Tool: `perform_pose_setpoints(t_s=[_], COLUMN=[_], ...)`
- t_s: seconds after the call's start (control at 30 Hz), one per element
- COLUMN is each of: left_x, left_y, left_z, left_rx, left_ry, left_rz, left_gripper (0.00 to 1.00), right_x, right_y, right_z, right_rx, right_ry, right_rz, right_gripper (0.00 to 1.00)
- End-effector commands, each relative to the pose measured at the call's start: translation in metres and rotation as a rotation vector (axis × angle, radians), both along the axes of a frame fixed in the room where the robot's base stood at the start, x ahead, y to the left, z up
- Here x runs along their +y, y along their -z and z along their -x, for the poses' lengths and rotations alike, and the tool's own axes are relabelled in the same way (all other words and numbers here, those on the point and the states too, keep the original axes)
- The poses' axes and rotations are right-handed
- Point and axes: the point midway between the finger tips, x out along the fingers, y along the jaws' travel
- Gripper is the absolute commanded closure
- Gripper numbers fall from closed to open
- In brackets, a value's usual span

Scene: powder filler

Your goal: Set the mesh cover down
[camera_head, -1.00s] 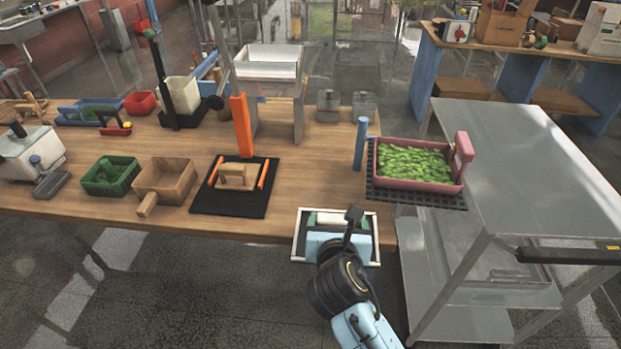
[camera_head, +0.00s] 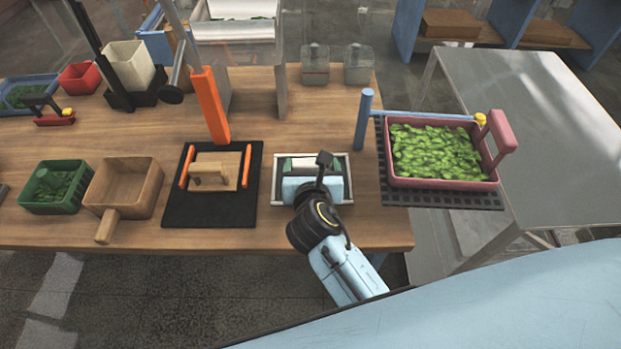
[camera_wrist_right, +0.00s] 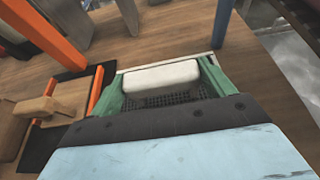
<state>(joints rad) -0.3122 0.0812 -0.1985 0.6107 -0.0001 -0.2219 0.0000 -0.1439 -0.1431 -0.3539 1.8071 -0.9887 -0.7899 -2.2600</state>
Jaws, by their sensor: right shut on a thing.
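The mesh cover (camera_head: 345,170) is a light-framed rectangle at the right part of the wooden table, between the black mat and the pink tray. In the right wrist view its white handle bar (camera_wrist_right: 161,76) and dark mesh (camera_wrist_right: 170,98) show. My right gripper (camera_head: 315,174) is over the cover, with green fingers on both sides of the white handle, shut on it. The gripper hides much of the cover. I cannot tell whether the cover touches the table. My left gripper is not in view.
A black mat (camera_head: 180,213) with orange posts and a wooden block lies just left of the cover. A pink tray (camera_head: 440,184) of green leaves sits right on a black grid, beside a blue post (camera_head: 364,120). A wooden box (camera_head: 136,205) is further left.

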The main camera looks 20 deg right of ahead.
Motion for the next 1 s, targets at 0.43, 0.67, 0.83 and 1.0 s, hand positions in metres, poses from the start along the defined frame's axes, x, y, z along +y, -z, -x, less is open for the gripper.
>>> perform_pose_setpoints(t_s=[0.43, 0.67, 0.83, 1.0], left_x=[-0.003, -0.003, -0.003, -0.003], left_y=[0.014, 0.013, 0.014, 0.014], left_z=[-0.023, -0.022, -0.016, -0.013], left_rx=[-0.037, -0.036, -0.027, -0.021], left_ry=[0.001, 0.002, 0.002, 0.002], left_rz=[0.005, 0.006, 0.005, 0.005], left_gripper=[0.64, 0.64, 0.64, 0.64], right_x=[0.0, 0.0, 0.0, 0.0], right_y=[0.047, 0.045, 0.048, 0.048], right_z=[0.0, 0.0, 0.0, 0.0], right_rx=[0.0, -0.002, -0.001, -0.001], right_ry=[0.0, -0.001, -0.001, -0.001], right_rz=[0.0, -0.001, 0.0, 0.0], right_gripper=[0.41, 0.41, 0.11, 0.0])
